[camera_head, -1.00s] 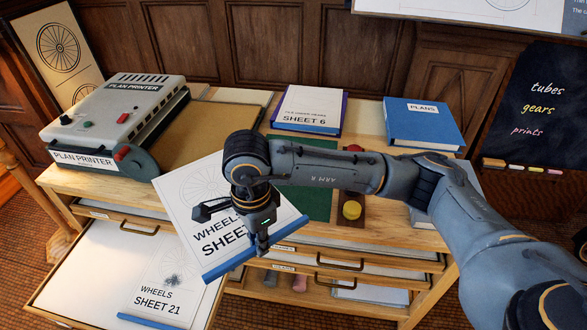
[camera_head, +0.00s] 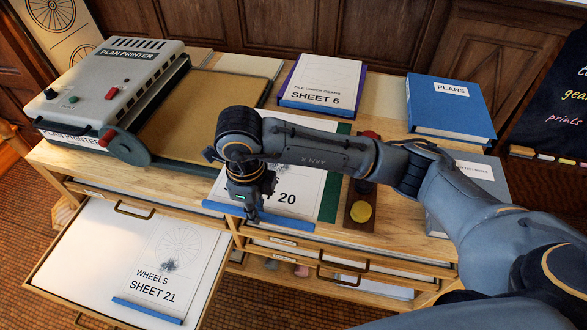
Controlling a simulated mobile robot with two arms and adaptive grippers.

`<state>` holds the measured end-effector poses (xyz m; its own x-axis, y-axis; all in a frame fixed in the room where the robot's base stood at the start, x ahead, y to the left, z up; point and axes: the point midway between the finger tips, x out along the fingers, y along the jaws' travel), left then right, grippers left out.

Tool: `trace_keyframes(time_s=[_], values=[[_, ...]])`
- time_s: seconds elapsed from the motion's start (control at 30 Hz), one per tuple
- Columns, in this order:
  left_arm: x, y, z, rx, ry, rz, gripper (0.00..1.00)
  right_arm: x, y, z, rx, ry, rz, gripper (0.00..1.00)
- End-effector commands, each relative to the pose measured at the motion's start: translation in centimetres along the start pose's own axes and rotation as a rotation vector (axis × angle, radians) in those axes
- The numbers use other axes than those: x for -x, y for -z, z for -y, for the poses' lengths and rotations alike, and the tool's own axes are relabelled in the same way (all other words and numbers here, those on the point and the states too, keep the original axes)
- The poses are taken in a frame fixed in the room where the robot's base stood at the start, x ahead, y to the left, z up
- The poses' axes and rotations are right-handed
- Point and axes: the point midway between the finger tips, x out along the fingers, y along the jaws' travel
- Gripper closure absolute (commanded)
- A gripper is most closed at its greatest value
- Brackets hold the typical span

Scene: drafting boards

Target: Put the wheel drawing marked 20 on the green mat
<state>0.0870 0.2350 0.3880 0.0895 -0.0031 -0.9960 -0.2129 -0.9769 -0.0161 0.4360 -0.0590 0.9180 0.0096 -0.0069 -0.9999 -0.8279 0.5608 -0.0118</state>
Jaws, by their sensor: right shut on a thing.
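The wheel drawing marked 20 (camera_head: 304,182) is a white sheet with a blue strip along its front edge. My right gripper (camera_head: 253,216) is shut on it near that front edge. The drawing lies over most of the green mat (camera_head: 330,198), whose right side shows as a narrow strip. I cannot tell whether the drawing touches the mat or is just above it. My right arm and gripper hide the left and upper middle of the drawing. My left gripper is not in view.
An open drawer (camera_head: 60,272) at the lower left holds wheels sheet 21 (camera_head: 172,262). A plan printer (camera_head: 110,85) stands at the left. Sheet 6 (camera_head: 322,82) and a blue plans book (camera_head: 448,108) lie behind.

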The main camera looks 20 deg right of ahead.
Motion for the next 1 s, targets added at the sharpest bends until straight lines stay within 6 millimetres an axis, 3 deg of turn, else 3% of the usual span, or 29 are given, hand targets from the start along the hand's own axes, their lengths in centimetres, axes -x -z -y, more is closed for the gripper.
trace_keyframes(time_s=[0.3,0.5,0.77,1.0], values=[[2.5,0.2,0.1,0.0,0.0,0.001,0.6,-3.3,1.9,7.7,-0.008,-0.001,-0.005,1.0],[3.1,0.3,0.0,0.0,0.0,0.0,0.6,-7.2,2.5,10.3,-0.003,-0.001,-0.004,1.0],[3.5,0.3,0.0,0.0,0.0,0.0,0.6,-9.3,2.8,11.9,-0.001,0.0,-0.003,1.0],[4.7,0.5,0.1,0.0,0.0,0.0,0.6,-12.1,2.8,11.9,0.0,-0.001,-0.001,1.0]])
